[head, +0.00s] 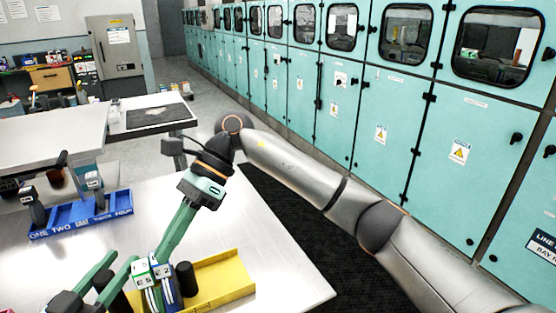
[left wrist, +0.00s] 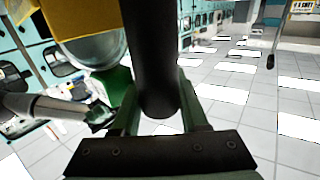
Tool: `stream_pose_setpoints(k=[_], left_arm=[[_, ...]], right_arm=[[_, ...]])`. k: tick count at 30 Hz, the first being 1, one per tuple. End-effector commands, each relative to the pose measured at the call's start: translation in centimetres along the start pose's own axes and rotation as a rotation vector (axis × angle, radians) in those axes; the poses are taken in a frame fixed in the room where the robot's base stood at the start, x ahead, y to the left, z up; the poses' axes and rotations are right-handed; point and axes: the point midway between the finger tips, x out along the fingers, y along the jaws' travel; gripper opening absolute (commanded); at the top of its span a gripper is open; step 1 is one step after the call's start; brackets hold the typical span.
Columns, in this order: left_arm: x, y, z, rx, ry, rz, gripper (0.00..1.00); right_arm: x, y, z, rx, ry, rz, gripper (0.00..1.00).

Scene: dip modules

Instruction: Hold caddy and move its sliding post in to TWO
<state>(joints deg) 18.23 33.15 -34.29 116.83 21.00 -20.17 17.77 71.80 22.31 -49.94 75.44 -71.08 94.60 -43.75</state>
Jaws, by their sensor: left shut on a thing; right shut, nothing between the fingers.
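A yellow caddy (head: 228,277) is at the bottom of the head view. A short black post (head: 187,279) stands at its left part, beside modules (head: 154,280) with white-and-green tops. My left gripper (head: 118,275), with green fingers, is shut on a thick black cylinder (left wrist: 152,60), which shows between its fingers in the left wrist view. Part of the yellow caddy (left wrist: 82,18) also shows there at top left. My right gripper (head: 163,250) is shut and empty, pointing down beside the modules. Its tips overlap them, so I cannot tell whether they touch. No TWO label is readable on the yellow caddy.
A blue caddy (head: 82,219) marked ONE, TWO and FOUR stands on the metal table (head: 270,240) at left, with dark upright pieces at it. Another table (head: 45,135) is behind. Teal cabinets (head: 390,140) line the right. The table right of the yellow caddy is clear.

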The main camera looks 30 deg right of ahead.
Motion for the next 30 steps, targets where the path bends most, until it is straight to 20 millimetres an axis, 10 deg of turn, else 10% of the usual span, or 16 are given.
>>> stream_pose_setpoints(k=[22, 30], left_arm=[[0.0, -0.1, 0.0, 0.001, -0.001, -0.001, 0.0], [0.0, 0.0, 0.0, 0.001, -0.001, -0.001, 0.0]], right_arm=[[-4.5, -1.2, -1.1, 0.116, 0.801, -0.289, 0.0], [-1.3, -2.1, -4.9, 0.121, 0.806, -0.284, 0.0]])
